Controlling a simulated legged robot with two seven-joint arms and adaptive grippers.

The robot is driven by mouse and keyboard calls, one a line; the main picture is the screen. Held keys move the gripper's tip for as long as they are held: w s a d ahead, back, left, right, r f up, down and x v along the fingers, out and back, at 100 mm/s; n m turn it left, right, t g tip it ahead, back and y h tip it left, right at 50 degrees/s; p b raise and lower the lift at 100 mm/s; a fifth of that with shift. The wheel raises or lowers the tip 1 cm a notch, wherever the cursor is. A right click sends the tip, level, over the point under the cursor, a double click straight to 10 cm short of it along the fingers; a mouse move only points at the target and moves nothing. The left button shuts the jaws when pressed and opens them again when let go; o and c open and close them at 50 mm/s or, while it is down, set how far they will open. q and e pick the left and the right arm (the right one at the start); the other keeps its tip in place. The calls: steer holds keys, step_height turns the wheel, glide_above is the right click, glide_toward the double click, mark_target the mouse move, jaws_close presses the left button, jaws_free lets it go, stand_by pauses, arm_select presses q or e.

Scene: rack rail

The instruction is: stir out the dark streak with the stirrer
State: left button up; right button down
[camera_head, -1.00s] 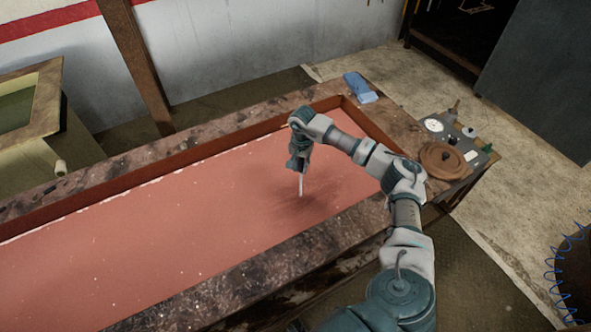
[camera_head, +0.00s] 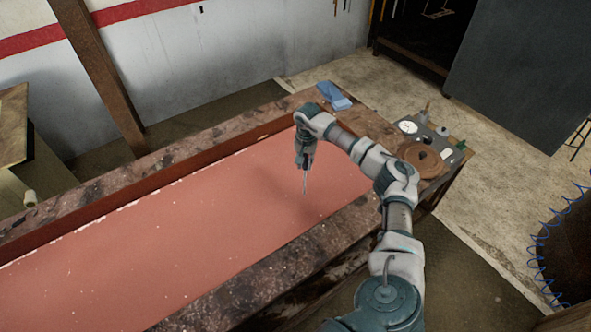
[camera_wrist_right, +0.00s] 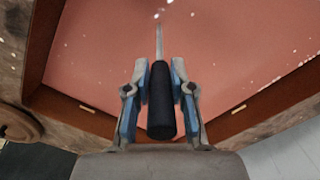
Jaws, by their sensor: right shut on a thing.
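My right gripper (camera_head: 304,164) is shut on the stirrer (camera_head: 305,184), whose thin pale shaft points down at the red-pink surface in the long trough (camera_head: 193,163). In the right wrist view, the gripper (camera_wrist_right: 160,88) clasps the stirrer's black handle (camera_wrist_right: 161,108), and the shaft runs on beyond the fingers. The tip is at or just above the surface; I cannot tell which. The dark streak (camera_head: 285,200) shows only as a faint, soft-edged darker patch around the tip, partly mixed with the arm's shadow. My left gripper is not in view.
A blue cloth (camera_head: 334,95) lies at the trough's far right corner. A brown round lid (camera_head: 420,160) and a grey panel with small items (camera_head: 447,147) stand beyond its right end. The trough walls border the stirrer; pale specks dot the surface.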

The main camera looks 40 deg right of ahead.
steer(key=w+a+p, duration=0.2)
steer(key=a+p, duration=0.2)
steer(key=a, duration=1.2)
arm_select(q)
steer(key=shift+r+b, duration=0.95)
arm_select(e)
steer(key=s+d, duration=0.1)
steer(key=d, duration=0.8)
steer(key=shift+s, duration=0.1)
